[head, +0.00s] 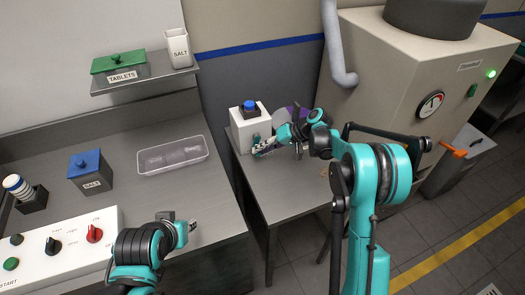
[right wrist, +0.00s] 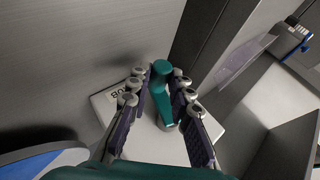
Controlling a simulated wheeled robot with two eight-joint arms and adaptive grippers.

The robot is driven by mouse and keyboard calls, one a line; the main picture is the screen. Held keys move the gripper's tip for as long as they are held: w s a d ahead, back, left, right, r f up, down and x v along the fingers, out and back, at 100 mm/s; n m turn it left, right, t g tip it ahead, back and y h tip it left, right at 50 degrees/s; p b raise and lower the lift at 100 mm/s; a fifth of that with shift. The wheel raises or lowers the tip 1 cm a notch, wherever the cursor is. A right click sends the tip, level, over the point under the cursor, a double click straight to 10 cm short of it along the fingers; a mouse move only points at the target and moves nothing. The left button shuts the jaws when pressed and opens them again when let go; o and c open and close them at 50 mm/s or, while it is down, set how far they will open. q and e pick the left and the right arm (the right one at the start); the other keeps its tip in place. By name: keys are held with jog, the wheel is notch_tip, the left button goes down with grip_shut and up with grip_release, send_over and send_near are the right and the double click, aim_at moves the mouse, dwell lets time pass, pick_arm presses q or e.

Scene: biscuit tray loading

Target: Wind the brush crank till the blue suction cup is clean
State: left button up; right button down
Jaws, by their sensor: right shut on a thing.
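A teal crank handle (right wrist: 161,92) stands between the fingers of my right gripper (right wrist: 158,92), which is shut on it. In the head view my right gripper (head: 262,148) is at the front of a white box (head: 246,127). A small blue rounded piece (head: 249,104) sits in a dark block on top of this box. I cannot tell whether it is the suction cup, or whether it is clean. My left gripper (head: 190,227) is low over the left bench's front edge, away from the box; its finger opening is unclear.
A clear tray (head: 172,156), a blue salt box (head: 90,170) and a control panel (head: 65,246) are on the left bench. A shelf (head: 145,84) holds a green tablets box (head: 119,65) and a white salt cup (head: 177,49). A large machine (head: 405,65) stands at the right.

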dwell(0.3)
jog(key=c, duration=1.4)
grip_release()
jog(key=shift+o, duration=0.2)
jog(key=v, duration=1.2)
